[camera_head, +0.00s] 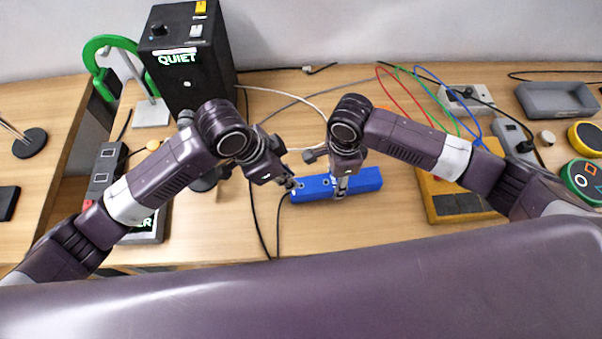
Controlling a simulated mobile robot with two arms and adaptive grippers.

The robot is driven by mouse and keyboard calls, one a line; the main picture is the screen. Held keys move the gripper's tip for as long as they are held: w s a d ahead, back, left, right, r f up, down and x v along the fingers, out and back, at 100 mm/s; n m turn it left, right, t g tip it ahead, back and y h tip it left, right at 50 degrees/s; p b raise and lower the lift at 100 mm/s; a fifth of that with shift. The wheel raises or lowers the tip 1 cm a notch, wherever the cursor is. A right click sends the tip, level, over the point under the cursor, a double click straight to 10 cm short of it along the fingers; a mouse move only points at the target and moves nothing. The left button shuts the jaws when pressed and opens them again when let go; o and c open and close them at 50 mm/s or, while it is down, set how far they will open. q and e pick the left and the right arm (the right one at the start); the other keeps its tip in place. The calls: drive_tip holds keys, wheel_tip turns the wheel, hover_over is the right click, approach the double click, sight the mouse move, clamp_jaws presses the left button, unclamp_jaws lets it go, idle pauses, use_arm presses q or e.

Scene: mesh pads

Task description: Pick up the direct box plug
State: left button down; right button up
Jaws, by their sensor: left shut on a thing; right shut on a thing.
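A long blue box (365,181), which looks like the direct box, lies on the table in front of me. A black cable (279,225) runs from its left end toward the front edge of the table. My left gripper (290,185) is at that left end, shut on what appears to be the plug, which the fingers mostly hide. I cannot tell whether the plug is still in the box. My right gripper (341,190) is shut on the middle of the blue box from above.
A yellow device (440,200) with coloured cables lies to the right.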

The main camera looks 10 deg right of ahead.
drive_tip(key=shift+s+f, duration=0.25)
drive_tip(key=shift+s, duration=0.05)
use_arm(q)
drive_tip(key=s+a, duration=0.4)
drive_tip(key=a, duration=1)
drive_tip(key=shift+w+a+r, duration=0.1)
drive_tip(key=shift+r, duration=2.5)
drive_tip(key=shift+r, duration=1.5)
use_arm(e)
drive_tip(key=o, duration=1.5)
drive_tip(key=shift+w, duration=0.15)
use_arm(q)
drive_tip(key=shift+w, duration=0.1)
use_arm(e)
drive_tip(key=shift+o, duration=0.2)
drive_tip(key=shift+w+r, duration=0.1)
